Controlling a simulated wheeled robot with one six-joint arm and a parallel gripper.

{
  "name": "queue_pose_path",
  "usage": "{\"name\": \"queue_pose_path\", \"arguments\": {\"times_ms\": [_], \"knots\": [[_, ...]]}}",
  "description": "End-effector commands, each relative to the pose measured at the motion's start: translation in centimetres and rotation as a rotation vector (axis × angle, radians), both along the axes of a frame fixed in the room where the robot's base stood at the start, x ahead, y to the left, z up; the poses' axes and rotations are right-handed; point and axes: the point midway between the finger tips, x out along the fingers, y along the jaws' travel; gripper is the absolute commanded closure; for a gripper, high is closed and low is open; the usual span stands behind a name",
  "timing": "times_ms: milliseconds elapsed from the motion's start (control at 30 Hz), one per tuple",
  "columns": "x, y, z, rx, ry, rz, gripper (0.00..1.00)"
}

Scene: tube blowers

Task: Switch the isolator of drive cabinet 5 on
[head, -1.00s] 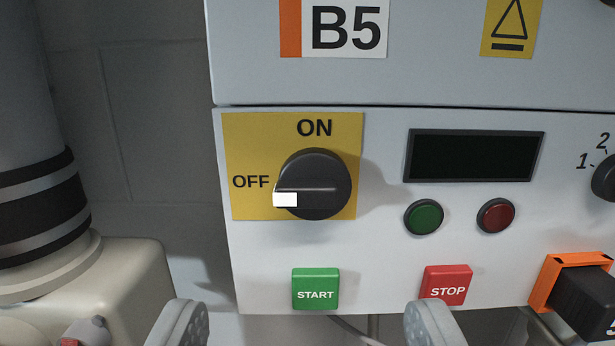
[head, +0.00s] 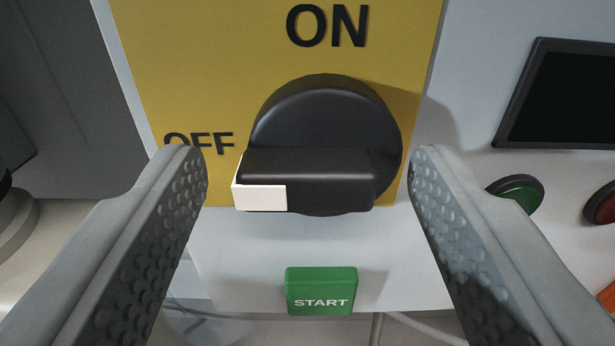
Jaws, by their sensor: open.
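The isolator (head: 325,130) is a black rotary knob on a yellow plate (head: 200,60) marked ON at the top and OFF at the left. Its raised grip bar lies level, and the bar's white end (head: 259,196) points left, on the OFF side. My gripper (head: 308,165) is open and empty in front of the knob. One finger is left of the knob, covering part of the OFF label, and the other is right of it. I see gaps between the knob and both fingers in the picture; how far the fingertips reach in depth is hard to tell.
The green START button (head: 321,291) sits just below the knob, between the fingers in the picture. A dark display (head: 562,105), a round green button (head: 518,193) and a round red button (head: 602,205) are at the right. Cables hang below the panel.

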Motion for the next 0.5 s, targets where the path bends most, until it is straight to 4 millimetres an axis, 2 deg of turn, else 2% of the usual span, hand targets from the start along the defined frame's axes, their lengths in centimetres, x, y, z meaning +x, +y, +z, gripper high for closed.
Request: {"name": "queue_pose_path", "arguments": {"times_ms": [67, 300, 500], "knots": [[-0.01, 0.00, 0.01, 0.000, 0.000, 0.000, 0.40], [-0.02, 0.00, 0.02, 0.000, 0.000, 0.000, 0.85], [-0.03, 0.00, 0.03, 0.010, -0.001, 0.000, 0.85]]}}
